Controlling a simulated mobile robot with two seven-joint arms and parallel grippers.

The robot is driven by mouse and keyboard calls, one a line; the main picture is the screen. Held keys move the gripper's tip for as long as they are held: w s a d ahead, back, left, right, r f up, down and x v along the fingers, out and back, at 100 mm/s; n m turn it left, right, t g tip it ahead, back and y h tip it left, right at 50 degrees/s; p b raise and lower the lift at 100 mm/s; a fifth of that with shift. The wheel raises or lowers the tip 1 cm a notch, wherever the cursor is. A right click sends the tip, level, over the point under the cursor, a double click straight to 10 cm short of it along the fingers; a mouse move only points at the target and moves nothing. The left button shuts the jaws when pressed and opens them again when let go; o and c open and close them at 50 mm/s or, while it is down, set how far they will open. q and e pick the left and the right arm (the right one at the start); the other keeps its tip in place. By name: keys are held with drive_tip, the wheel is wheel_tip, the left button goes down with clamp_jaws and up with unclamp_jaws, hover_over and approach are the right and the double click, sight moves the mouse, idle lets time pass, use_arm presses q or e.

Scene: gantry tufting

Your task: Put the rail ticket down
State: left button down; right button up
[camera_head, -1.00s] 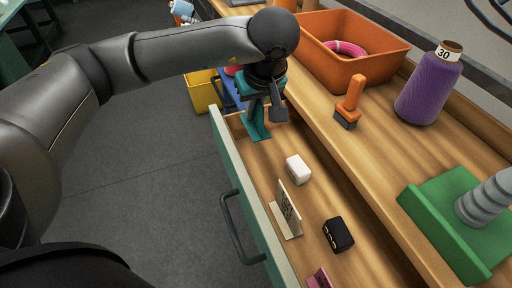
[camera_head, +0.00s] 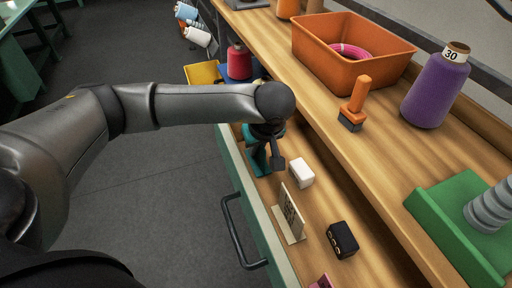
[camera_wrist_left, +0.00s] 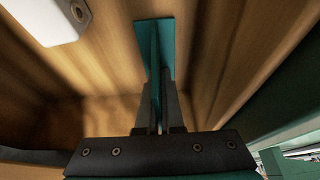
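The rail ticket appears to be the teal upright piece on a flat teal base (camera_head: 257,163). It is at the far end of the open drawer and also shows in the left wrist view (camera_wrist_left: 145,40). My left gripper (camera_head: 270,160) points down into the drawer; in the wrist view its fingers (camera_wrist_left: 160,115) are closed around the teal upright. The base is at or just above the wooden floor; I cannot tell if it touches. My arm and gripper hide part of the ticket in the head view. My right gripper is not in view.
In the drawer are a white block (camera_head: 301,173), a cream printed card on a stand (camera_head: 291,212), a black block (camera_head: 342,239) and a pink piece (camera_head: 322,282). The bench above holds an orange bin (camera_head: 345,68), an orange brush (camera_head: 355,103), a purple spool (camera_head: 435,92) and a green stand (camera_head: 450,215).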

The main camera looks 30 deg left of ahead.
use_arm(q)
drive_tip(key=shift+f, duration=0.1)
drive_tip(key=c, duration=1.5)
unclamp_jaws()
drive_tip(key=o, duration=0.4)
drive_tip(key=shift+o, duration=0.2)
drive_tip(key=shift+r, duration=0.2)
drive_tip(key=p+v, duration=0.1)
drive_tip(key=v, duration=1.1)
drive_tip(key=shift+p, duration=0.3)
